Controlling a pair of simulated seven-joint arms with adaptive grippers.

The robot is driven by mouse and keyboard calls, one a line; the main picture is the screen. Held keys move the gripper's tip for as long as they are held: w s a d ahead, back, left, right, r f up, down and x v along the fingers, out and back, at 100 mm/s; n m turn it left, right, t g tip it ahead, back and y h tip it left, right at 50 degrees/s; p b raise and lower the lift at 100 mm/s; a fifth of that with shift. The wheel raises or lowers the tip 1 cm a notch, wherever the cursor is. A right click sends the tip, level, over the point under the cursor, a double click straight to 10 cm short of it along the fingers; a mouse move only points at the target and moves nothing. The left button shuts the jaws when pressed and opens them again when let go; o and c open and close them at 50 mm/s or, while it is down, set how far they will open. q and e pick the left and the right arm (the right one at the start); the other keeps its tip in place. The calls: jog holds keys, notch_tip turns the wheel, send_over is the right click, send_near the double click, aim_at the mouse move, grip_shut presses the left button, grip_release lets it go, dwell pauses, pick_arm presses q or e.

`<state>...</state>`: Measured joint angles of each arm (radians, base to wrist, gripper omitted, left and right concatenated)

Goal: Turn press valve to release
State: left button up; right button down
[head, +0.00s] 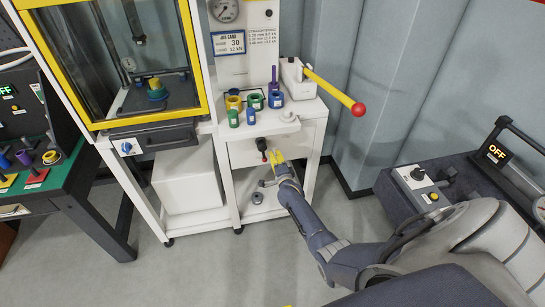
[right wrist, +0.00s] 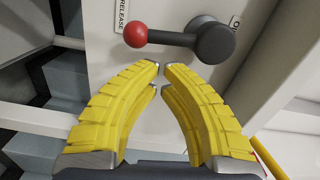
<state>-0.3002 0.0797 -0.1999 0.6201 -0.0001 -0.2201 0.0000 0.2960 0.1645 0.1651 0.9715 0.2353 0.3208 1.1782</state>
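The press valve is a dark lever with a red ball end on a white panel. It shows in the right wrist view (right wrist: 213,42), with its red ball beside the RELEASE label (right wrist: 122,12). In the head view the valve (head: 261,144) is on the front of the white stand, its lever pointing down. My right gripper (head: 276,157) is just right of the red ball. In the wrist view its yellow fingertips (right wrist: 161,67) nearly meet, with nothing between them, just below the lever in the picture and apart from it. My left gripper is not in view.
Above the valve, the stand holds several coloured cups (head: 254,101) and a white pump with a red-tipped yellow handle (head: 335,92). A yellow-framed press chamber (head: 155,60) is at left. A grey console (head: 414,184) with a display reading OFF is at right.

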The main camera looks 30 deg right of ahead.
jog(key=shift+w+a, duration=0.2)
jog(key=shift+a, duration=0.15)
jog(key=shift+a, duration=0.1)
jog(key=shift+w+a+f+m, duration=0.15)
jog(key=shift+a+m, duration=0.2)
jog(key=shift+m, duration=0.1)
jog(key=shift+w+a+f+m, duration=0.15)
jog(key=shift+a+m, duration=0.15)
jog(key=shift+m, duration=0.15)
